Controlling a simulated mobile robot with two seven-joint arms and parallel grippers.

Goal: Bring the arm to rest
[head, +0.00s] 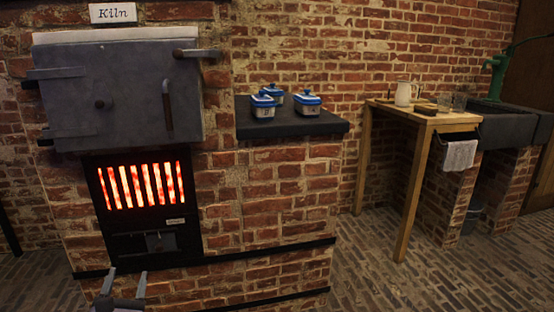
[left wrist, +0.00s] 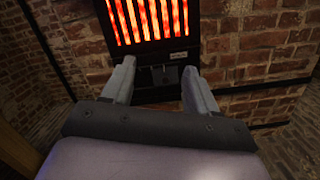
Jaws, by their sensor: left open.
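My left gripper (head: 123,284) shows at the bottom left of the head view, low in front of the kiln. Its two fingers are apart with nothing between them. In the left wrist view the open fingers (left wrist: 160,88) point toward the kiln's lower front, below the glowing grate (left wrist: 150,18). The gripper looks clear of the brickwork. My right gripper is not in view.
The grey kiln (head: 120,95) has a shut door above a glowing grate (head: 140,185). Several blue-and-white lidded jars stand on a dark ledge (head: 290,128) beside it. A wooden table (head: 440,117) with a jug (head: 403,94) stands right, near a sink (head: 515,120). The brick floor (head: 370,270) is clear.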

